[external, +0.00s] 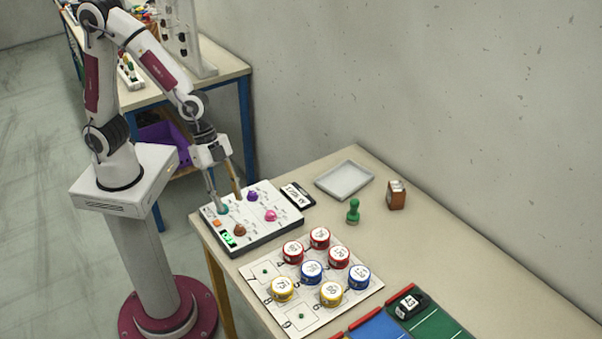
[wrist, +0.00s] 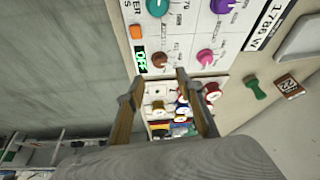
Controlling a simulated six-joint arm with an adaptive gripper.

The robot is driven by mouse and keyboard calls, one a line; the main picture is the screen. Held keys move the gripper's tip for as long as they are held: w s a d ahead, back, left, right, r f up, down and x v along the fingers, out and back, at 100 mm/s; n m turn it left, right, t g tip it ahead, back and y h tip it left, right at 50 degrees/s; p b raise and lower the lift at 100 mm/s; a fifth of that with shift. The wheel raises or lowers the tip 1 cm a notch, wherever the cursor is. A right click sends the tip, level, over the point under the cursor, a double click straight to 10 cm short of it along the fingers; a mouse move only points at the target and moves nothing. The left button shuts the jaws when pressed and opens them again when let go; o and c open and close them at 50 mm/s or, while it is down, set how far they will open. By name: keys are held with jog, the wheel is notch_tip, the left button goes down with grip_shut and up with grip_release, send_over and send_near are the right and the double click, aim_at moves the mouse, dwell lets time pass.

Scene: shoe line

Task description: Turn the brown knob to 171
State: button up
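The brown knob (external: 239,230) is on the near part of a white control panel (external: 272,228), beside a small green-lit display (external: 228,238). In the wrist view the brown knob (wrist: 160,60) shows just beyond the fingertips, with printed scale marks around it. My gripper (external: 225,199) is above the panel, pointing down. In the wrist view my gripper (wrist: 158,76) has its two fingers spread with nothing between them; I see no contact with the knob.
Teal (wrist: 157,7), purple (external: 252,196) and pink (external: 270,215) knobs and an orange button (external: 217,223) share the panel. A board with several round tins (external: 312,272) stands nearby. A grey tray (external: 344,180), green stamp (external: 353,211) and brown block (external: 396,195) are farther right.

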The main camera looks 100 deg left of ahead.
aim_at(239, 226)
jog(key=shift+f, duration=0.1)
jog(key=shift+x, duration=3.75)
jog(key=shift+c, duration=0.3)
grip_shut()
